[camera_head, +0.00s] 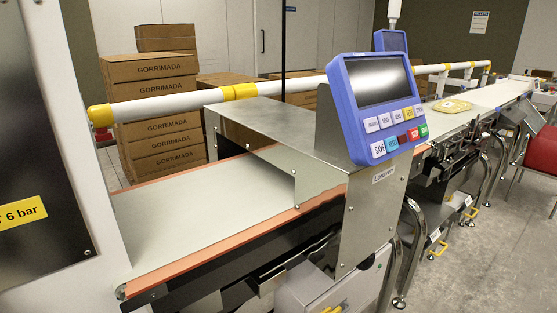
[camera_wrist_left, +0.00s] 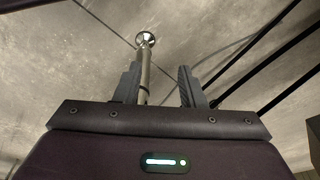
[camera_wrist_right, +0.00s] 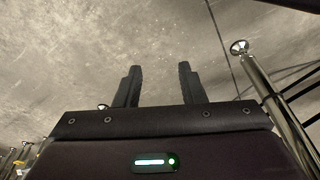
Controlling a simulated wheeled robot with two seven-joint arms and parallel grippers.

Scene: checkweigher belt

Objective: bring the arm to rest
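My left gripper (camera_wrist_left: 160,85) shows in the left wrist view with its two dark fingers apart and nothing between them that it holds. A metal machine leg (camera_wrist_left: 144,70) with a round foot stands behind its left finger, over the grey floor. My right gripper (camera_wrist_right: 158,85) shows in the right wrist view, also with its fingers apart and empty, with bare floor behind. A steel leg (camera_wrist_right: 265,95) stands to its right. Neither gripper shows in the head view.
The belt (camera_head: 215,195) runs under a steel cover (camera_head: 285,130). A blue control panel (camera_head: 378,105) stands at its front. A yellowish pack (camera_head: 452,106) lies on the farther belt. Boxes (camera_head: 150,75) are stacked behind a white and yellow rail (camera_head: 175,107). A red chair (camera_head: 541,152) is at right.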

